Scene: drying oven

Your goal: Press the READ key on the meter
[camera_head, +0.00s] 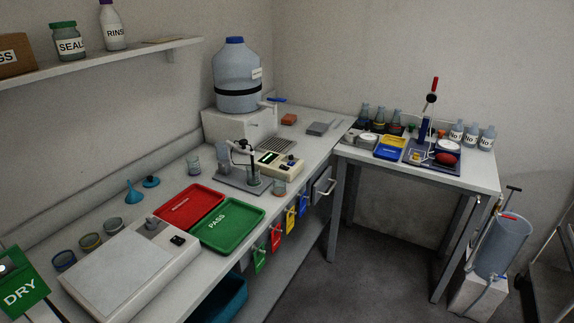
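The meter (279,164) is a small beige box on the long bench, right of the middle of the bench top. The lettering on the keys is too small to read, so I cannot tell which one is READ. A grey stand with a dark probe arm (240,148) and a small beaker is just left of the meter. My gripper is not in view.
A red tray (190,205) and green PASS tray (228,226) lie left of the meter. A large blue-capped water container (237,80) stands behind it. A side table (480,177) holds bottles and trays.

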